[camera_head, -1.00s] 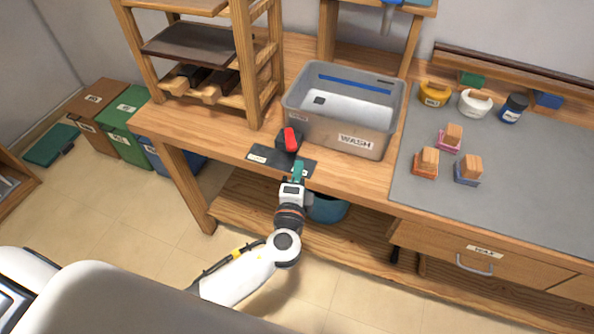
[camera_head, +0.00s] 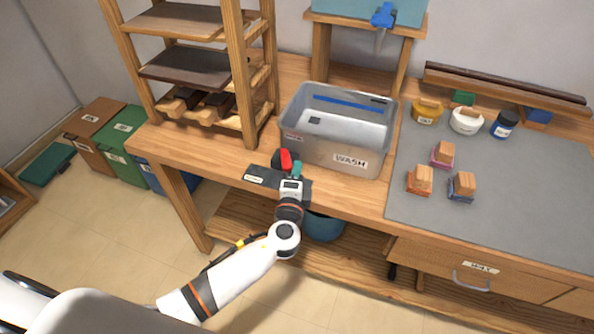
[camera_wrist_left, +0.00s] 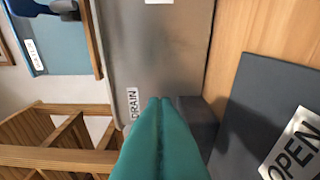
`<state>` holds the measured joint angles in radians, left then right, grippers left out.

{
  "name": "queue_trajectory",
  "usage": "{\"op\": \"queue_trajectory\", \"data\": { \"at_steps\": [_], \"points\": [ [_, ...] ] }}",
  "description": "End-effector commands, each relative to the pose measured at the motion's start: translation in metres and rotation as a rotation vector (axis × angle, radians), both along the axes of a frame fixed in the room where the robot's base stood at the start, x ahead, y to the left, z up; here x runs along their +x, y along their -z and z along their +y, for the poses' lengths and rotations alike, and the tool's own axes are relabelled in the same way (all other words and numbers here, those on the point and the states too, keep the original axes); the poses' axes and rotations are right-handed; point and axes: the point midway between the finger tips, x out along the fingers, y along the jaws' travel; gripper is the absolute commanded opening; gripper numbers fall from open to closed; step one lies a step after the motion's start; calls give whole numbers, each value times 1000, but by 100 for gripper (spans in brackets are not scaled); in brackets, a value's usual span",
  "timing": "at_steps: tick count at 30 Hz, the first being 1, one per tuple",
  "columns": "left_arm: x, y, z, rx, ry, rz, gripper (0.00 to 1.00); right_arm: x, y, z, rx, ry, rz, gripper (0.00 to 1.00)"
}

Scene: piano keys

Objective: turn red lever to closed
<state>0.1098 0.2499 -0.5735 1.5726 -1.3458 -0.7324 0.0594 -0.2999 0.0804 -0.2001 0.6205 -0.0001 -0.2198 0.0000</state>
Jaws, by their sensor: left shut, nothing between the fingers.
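The red lever (camera_head: 286,160) stands on a dark mount at the front of the grey wash tub (camera_head: 345,161). A dark plate (camera_head: 263,175) lies below it on the bench edge, with a white label at its left end. My left gripper (camera_head: 297,167) has teal fingers, shut and empty, just right of the lever; I cannot tell whether they touch it. In the left wrist view, the shut fingertips (camera_wrist_left: 160,102) point at the tub wall by a DRAIN label (camera_wrist_left: 132,103). The plate with an OPEN label (camera_wrist_left: 296,147) is at right. The lever's red is hidden there.
A wooden rack (camera_head: 240,75) stands left of the tub. A blue-tapped container (camera_head: 381,17) is above behind it. A grey mat (camera_head: 480,215) at right holds several wooden-handled blocks; jars stand at its back. A teal bucket (camera_head: 323,227) sits under the bench.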

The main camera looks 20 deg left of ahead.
Motion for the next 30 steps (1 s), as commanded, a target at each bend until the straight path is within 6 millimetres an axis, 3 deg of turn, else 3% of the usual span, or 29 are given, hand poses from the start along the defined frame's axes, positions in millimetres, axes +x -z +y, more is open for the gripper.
{"op": "queue_trajectory", "data": {
  "at_steps": [17,30],
  "points": [
    [-7,2,9,2,126,-1,0,0,13,1,1,1,0,36],
    [-18,7,34,7,483,-1,0,0,59,1,1,1,0,36]
  ]
}}
